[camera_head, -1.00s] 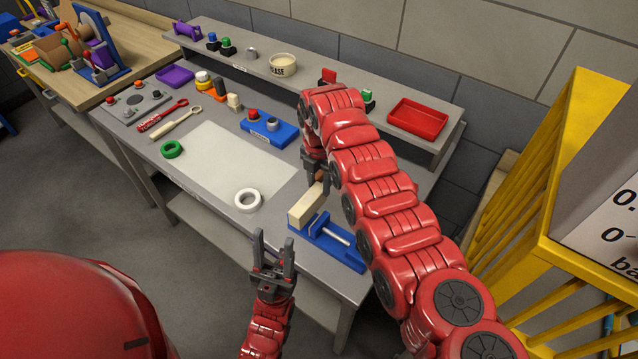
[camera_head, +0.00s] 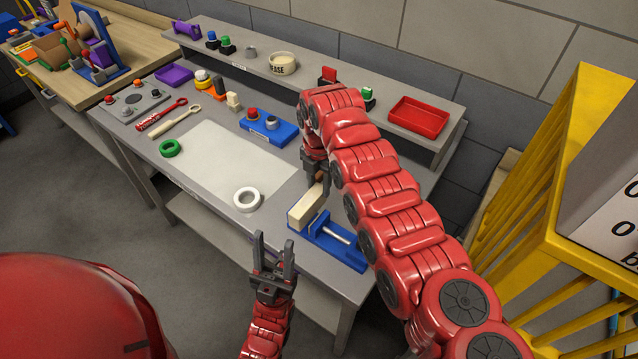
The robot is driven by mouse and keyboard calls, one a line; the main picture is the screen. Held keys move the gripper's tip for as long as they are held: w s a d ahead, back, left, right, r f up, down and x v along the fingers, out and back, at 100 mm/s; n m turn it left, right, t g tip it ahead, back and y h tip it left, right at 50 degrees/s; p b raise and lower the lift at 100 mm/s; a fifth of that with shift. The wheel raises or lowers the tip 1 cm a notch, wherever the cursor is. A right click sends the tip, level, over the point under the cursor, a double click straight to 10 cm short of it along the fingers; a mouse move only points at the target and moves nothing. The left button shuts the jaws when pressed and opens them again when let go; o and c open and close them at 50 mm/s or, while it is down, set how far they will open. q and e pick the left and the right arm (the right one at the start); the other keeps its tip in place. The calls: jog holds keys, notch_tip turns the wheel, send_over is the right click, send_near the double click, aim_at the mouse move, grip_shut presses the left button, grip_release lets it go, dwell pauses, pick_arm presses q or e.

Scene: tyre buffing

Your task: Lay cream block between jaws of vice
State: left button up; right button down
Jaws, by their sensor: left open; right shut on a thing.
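The cream block (camera_head: 305,209) is a long pale bar at the front right of the grey bench. Its near end is at the left part of the blue vice (camera_head: 340,254), which has a light metal rod. Whether the block lies between the jaws or just above them I cannot tell. My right gripper (camera_head: 317,183) points down at the block's far end and is shut on it; its fingertips are partly hidden. A small brown thing shows beside them. My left gripper (camera_head: 273,240) is open and empty, pointing up in front of the bench edge.
A white ring (camera_head: 247,199) lies on the pale mat (camera_head: 225,165) left of the vice. A blue holder (camera_head: 268,132) with knobs stands behind. A raised shelf with a red tray (camera_head: 418,118) runs along the back. Yellow railing stands at right.

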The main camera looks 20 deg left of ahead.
jog(key=shift+f+b, duration=0.95)
jog(key=shift+f, duration=0.05)
jog(key=shift+b, duration=0.6)
jog(key=shift+f+b, duration=0.95)
jog(key=shift+f, duration=0.15)
dwell(0.4)
jog(key=shift+c, duration=1.8)
grip_release()
jog(key=shift+r, duration=0.1)
